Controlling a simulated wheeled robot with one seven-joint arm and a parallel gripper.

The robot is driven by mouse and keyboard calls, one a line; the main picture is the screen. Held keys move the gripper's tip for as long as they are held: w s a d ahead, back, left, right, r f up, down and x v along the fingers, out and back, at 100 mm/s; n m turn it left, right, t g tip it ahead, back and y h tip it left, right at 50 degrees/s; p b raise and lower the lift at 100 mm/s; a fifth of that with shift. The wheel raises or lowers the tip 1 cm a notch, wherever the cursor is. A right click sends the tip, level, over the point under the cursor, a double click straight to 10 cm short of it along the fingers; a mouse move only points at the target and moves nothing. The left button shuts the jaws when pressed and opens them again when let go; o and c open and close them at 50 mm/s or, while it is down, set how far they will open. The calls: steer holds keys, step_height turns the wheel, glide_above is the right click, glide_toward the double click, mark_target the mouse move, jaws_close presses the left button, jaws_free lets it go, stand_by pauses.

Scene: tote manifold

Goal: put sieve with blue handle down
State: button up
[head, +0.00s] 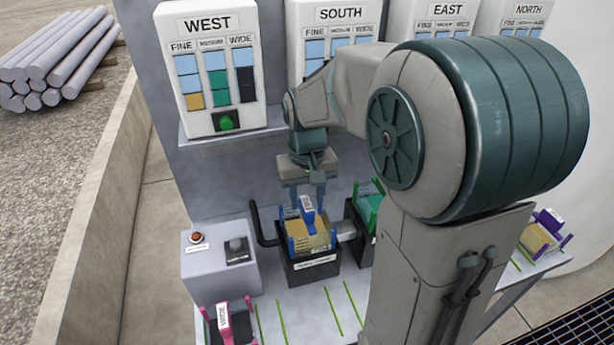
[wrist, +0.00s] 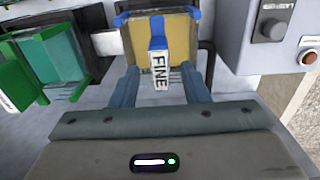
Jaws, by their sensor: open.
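The sieve with the blue handle (head: 318,242) has a yellowish mesh and blue corner posts. It sits in a black holder (head: 313,271) on the bench. Its blue handle (head: 308,222) stands up toward my gripper, and its label reads FINE in the wrist view (wrist: 160,70). My gripper (head: 307,205) is above the sieve, pointing down. Its two fingers are apart, and in the wrist view (wrist: 158,88) the handle shows between them with gaps on both sides. Whether a finger touches the handle cannot be told.
A green sieve (head: 369,190) stands in a neighbouring black holder at right. A grey control box (head: 222,265) with a red button is at left. A pink-handled sieve (head: 224,322) is at front left, and a purple one (head: 543,236) at far right. Labelled panels (head: 208,60) rise behind.

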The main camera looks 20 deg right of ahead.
step_height(320, 180, up, 6)
steer(key=shift+r, duration=0.1)
steer(key=s+f+t, duration=0.3)
steer(key=s, duration=1.1)
